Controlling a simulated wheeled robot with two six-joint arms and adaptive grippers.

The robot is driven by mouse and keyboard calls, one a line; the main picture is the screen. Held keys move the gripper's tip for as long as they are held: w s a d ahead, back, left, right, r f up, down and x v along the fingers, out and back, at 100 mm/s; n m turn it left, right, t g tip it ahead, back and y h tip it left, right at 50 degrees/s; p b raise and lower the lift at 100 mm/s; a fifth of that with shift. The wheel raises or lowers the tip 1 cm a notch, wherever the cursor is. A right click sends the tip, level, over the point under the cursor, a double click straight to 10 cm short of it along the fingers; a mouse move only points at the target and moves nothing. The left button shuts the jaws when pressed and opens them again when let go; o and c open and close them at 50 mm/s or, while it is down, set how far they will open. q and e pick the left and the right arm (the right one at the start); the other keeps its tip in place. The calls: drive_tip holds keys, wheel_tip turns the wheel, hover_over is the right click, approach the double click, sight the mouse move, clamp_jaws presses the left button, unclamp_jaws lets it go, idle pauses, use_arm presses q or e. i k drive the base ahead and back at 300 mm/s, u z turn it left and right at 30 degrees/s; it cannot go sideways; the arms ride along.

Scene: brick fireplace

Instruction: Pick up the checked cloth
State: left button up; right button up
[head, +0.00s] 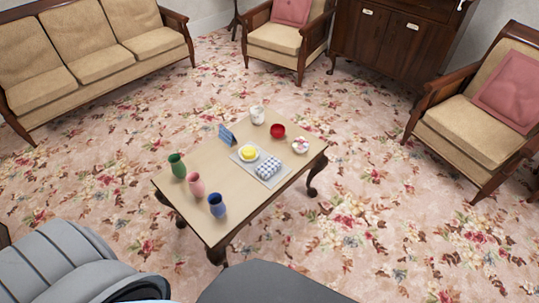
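The checked cloth (268,169), blue-grey and white, lies folded or bunched on the right part of a grey mat (271,182) on the low wooden table. A white plate with a yellow item (248,153) sits beside it on the same mat, to its upper left. Neither of my grippers shows in the head view. Grey parts of my own body fill the bottom left and bottom middle, well apart from the cloth.
The table (225,182) also bears a green vase (177,166), a pink vase (196,186), a blue vase (217,206), a blue card (227,136), a white jar (257,115), a red bowl (277,131) and a patterned bowl (300,146). Open carpet (400,235) surrounds it.

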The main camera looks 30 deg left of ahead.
sight(272, 164)
drive_tip(key=u, duration=0.6)
drive_tip(key=i, duration=0.7)
drive_tip(key=u, duration=0.9)
drive_tip(key=i, duration=0.25)
drive_tip(key=u, duration=0.3)
